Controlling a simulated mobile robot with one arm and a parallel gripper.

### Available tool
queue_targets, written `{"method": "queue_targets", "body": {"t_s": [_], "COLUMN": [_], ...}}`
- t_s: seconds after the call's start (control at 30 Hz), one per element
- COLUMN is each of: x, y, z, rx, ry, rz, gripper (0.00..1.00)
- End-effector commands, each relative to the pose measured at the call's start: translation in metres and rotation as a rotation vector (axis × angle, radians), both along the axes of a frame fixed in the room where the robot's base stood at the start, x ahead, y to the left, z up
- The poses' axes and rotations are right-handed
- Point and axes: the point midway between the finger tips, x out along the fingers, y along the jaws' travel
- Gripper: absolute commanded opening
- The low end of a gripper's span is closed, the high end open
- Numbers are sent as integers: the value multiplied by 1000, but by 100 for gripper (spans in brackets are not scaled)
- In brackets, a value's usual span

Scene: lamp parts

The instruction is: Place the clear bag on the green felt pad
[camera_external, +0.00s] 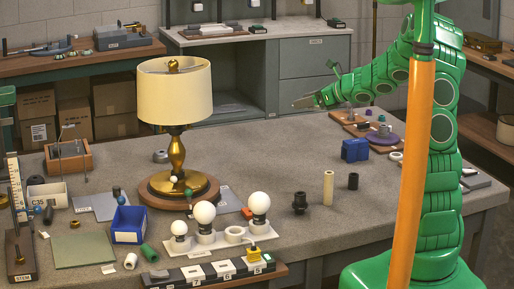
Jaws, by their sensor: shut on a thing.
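The green felt pad (84,250) lies flat and bare at the front left of the grey table. My gripper (303,102) is at the end of my green arm, above the back right part of the table and far from the pad. It is shut on a small greyish thing at its tip. This may be the clear bag, but it is too small to tell. I cannot make out a clear bag anywhere else.
A brass lamp with a cream shade (175,95) stands tall between my gripper and the pad. A blue bin (129,226), several white bulbs (204,213) and a grey sheet (97,206) are near the pad.

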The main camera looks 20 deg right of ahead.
Motion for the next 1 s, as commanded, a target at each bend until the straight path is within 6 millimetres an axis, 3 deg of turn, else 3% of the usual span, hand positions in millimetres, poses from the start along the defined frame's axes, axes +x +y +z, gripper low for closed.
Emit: {"method": "queue_targets", "body": {"t_s": [0.2,0.4,0.8,1.0], "x": [18,20,21,20], "y": [-39,-63,-75,-83], "z": [25,34,37,16], "rx": [5,3,2,1], "ry": [1,1,2,10], "rz": [-231,-354,-419,-408], "gripper": [36,36,36,36]}}
